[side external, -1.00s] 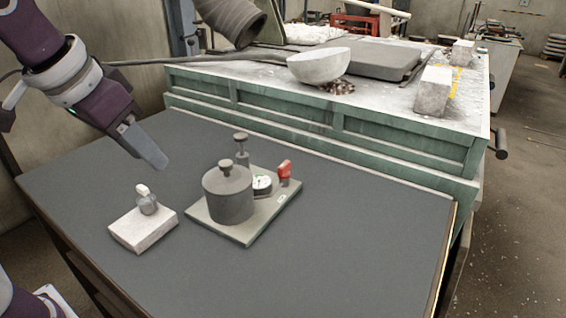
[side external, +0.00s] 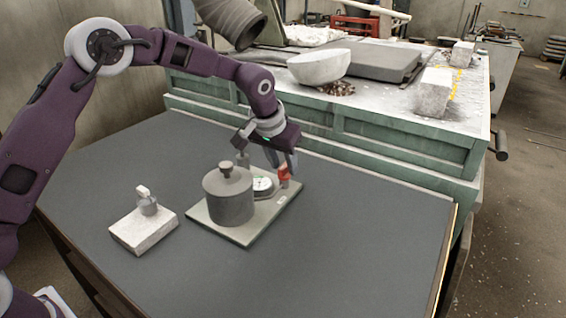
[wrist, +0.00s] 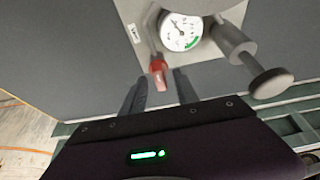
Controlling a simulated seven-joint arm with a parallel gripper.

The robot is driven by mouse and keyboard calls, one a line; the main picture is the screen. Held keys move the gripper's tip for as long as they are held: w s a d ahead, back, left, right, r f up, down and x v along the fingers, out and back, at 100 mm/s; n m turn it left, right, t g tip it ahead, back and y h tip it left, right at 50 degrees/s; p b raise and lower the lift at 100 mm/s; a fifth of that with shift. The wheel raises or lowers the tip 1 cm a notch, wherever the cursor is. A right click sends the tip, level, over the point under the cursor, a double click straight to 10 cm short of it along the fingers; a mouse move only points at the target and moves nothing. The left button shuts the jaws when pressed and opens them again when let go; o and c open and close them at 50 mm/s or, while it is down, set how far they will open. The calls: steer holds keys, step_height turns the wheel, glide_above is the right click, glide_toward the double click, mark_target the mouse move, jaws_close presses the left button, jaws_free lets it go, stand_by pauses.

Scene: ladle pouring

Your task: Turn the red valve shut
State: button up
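The red valve handle (side external: 284,172) stands at the back right corner of a light base plate (side external: 245,234). In the wrist view the red handle (wrist: 158,70) is at the end of a grey pipe, beside a white dial gauge (wrist: 181,32). My gripper (side external: 281,160) is over the handle, pointing down. In the wrist view my gripper (wrist: 160,78) has its two fingers apart, with the handle's end appearing between the fingertips. Gaps show on both sides of the handle, and I see no contact. In the side view the fingers partly hide the handle.
A grey lidded cylinder (side external: 228,200) stands on the plate, left of the gauge. A knobbed post (wrist: 245,60) is close to my gripper. A pale block (side external: 143,232) with a small weight sits at left. The dark tabletop (side external: 350,240) is clear at right.

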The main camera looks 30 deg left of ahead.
jaws_close()
steer(key=shift+m, duration=0.3)
steer(key=m+h, duration=0.1)
steer(key=m, duration=0.2)
steer(key=shift+a+m+h, duration=0.2)
steer(key=shift+m+h, duration=0.1)
steer(key=shift+h, duration=0.1)
steer(key=m+g+h, duration=0.1)
steer(key=m, duration=0.3)
steer(key=shift+w+m, duration=0.1)
steer(key=shift+m, duration=0.2)
steer(key=m, duration=0.2)
steer(key=m+g+h, duration=0.1)
steer(key=m, duration=0.1)
steer(key=shift+w+a+m+h, duration=0.1)
steer(key=shift+m+h, duration=0.2)
steer(key=shift+w+m+g, duration=0.1)
steer(key=shift+m+g, duration=1)
steer(key=shift+m, duration=1.1)
